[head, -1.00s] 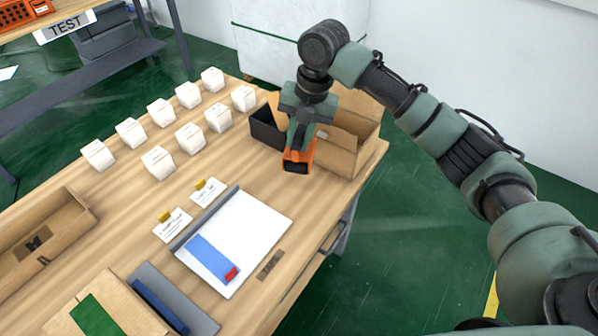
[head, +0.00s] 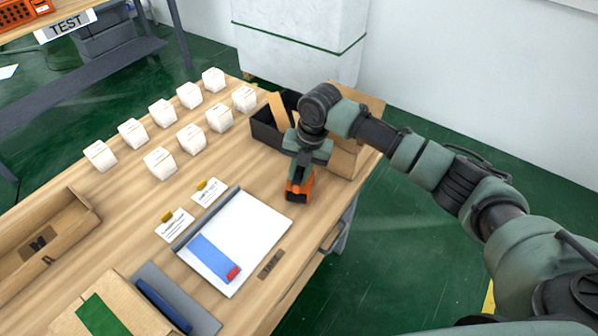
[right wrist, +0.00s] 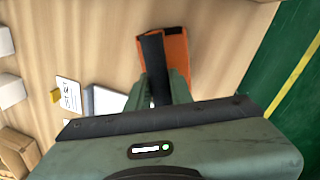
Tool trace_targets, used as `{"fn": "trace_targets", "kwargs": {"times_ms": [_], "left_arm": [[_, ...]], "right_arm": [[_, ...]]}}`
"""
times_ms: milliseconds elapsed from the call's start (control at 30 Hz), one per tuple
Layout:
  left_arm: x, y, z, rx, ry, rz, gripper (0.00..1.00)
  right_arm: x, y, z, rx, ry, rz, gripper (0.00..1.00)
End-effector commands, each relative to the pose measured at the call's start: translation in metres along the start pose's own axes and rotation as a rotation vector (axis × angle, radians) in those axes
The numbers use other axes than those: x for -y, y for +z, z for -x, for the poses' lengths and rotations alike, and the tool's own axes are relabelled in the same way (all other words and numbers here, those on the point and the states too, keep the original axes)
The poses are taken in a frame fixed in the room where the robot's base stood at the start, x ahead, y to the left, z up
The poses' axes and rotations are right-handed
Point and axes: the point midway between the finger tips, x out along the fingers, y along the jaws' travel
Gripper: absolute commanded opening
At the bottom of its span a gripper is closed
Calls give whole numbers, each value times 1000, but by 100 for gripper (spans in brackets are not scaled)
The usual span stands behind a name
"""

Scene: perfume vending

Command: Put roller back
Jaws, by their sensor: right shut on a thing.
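My right gripper (head: 301,172) points down over the right part of the wooden table (head: 238,165). It is shut on an orange and black tool (head: 299,188), which I take to be the roller. In the right wrist view the roller (right wrist: 176,60) shows between and beyond the fingers, with an orange body and a dark strip. It is near the table top, in front of the boxes; I cannot tell whether it touches the wood. My left gripper is not in view.
A black box (head: 266,132) and an open cardboard box (head: 345,158) stand behind the gripper. Several white boxes (head: 160,163) stand in rows at left. A white board (head: 258,228) with a blue strip lies nearer. Bare wood surrounds the roller.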

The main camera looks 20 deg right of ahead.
Motion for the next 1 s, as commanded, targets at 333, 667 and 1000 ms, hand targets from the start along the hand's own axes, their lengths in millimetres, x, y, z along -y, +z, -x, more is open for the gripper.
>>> {"fn": "trace_targets", "kwargs": {"times_ms": [333, 667, 1000], "left_arm": [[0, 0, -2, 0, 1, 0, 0], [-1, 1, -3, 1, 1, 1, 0], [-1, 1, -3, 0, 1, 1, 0]], "right_arm": [[1, -1, -9, -1, 0, 1, 0], [5, -3, -17, -7, -9, 0, 43], [7, -2, -17, -7, -13, -3, 43]]}}
